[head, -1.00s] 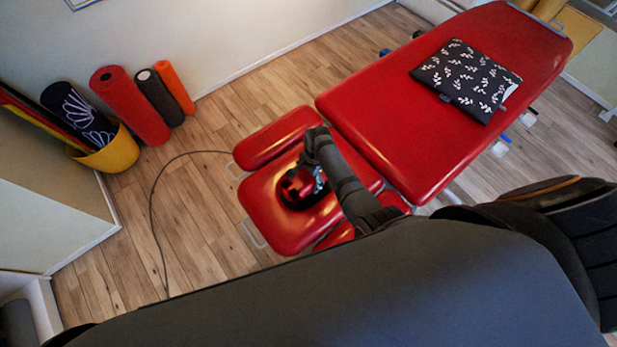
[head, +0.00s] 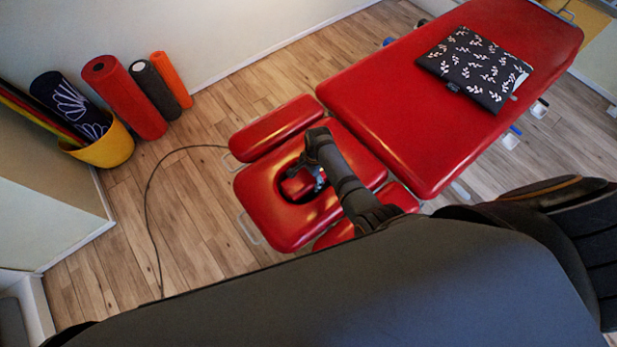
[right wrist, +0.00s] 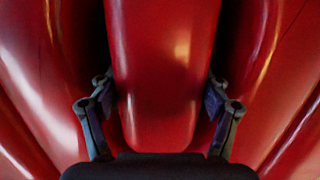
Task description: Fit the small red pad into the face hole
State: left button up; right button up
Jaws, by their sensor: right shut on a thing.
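The small red pad (head: 297,186) is at the face hole (head: 284,191) in the red headrest (head: 262,219) of the treatment table. Dark gaps of the hole show around the pad in the head view. I cannot tell how deep the pad sits. My right gripper (head: 318,178) is over the hole, its arm reaching in from the lower right. In the right wrist view the right gripper (right wrist: 160,98) has one finger on each side of the pad (right wrist: 163,65) and is shut on it. Red headrest padding lies on both sides there. My left gripper is not in view.
Red side pads (head: 276,128) flank the headrest. The long red table top (head: 420,115) lies behind it with a black patterned cloth item (head: 474,68) on it. A cable (head: 151,210) runs over the floor. Rolls (head: 123,97) and a yellow bin (head: 106,148) stand by the wall.

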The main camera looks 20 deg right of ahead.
jog(key=o, duration=1.3)
jog(key=r, duration=0.4)
jog(key=d+r, duration=0.1)
jog(key=r, duration=0.7)
jog(key=shift+w+d, duration=0.3)
jog(key=shift+d, duration=0.1)
